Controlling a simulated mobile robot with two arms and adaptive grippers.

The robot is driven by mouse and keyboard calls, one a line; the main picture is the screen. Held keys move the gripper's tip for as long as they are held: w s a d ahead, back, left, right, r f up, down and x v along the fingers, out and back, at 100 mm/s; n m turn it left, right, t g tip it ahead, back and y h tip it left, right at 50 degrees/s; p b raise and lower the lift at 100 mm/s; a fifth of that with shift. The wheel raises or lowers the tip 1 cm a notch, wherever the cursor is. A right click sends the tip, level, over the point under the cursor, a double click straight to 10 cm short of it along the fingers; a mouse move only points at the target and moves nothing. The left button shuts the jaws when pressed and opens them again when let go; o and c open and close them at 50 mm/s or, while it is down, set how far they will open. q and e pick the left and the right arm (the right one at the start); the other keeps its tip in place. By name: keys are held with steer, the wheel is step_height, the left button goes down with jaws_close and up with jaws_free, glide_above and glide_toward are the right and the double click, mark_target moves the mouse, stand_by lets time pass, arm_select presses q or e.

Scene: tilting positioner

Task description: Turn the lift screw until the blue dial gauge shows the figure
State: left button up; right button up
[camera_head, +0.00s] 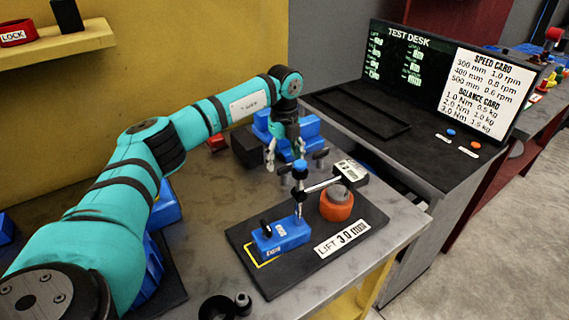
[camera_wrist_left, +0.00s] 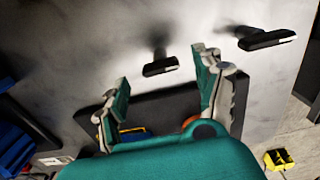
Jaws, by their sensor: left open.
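My left gripper (camera_head: 284,152) hangs open behind the black plate (camera_head: 262,278); its two fingers also show in the wrist view (camera_wrist_left: 163,72). A T-shaped black handle (camera_wrist_left: 160,67) appears between the fingertips there, with no visible contact. A second T-handle (camera_wrist_left: 266,39) stands to its right. My right gripper is out of view.
A label (camera_head: 342,238) on the plate reads "LIFT 3.0 mm". Blue blocks (camera_head: 300,128) and a dark block (camera_head: 245,148) stand behind the gripper. A test desk screen (camera_head: 395,60) stands at right. Black round parts (camera_head: 217,307) lie at the front edge.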

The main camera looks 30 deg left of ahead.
mark_target(284, 175)
arm_select(q)
steer(key=shift+f, duration=1.4)
steer(key=shift+c, duration=0.4)
steer(key=c, duration=1.1)
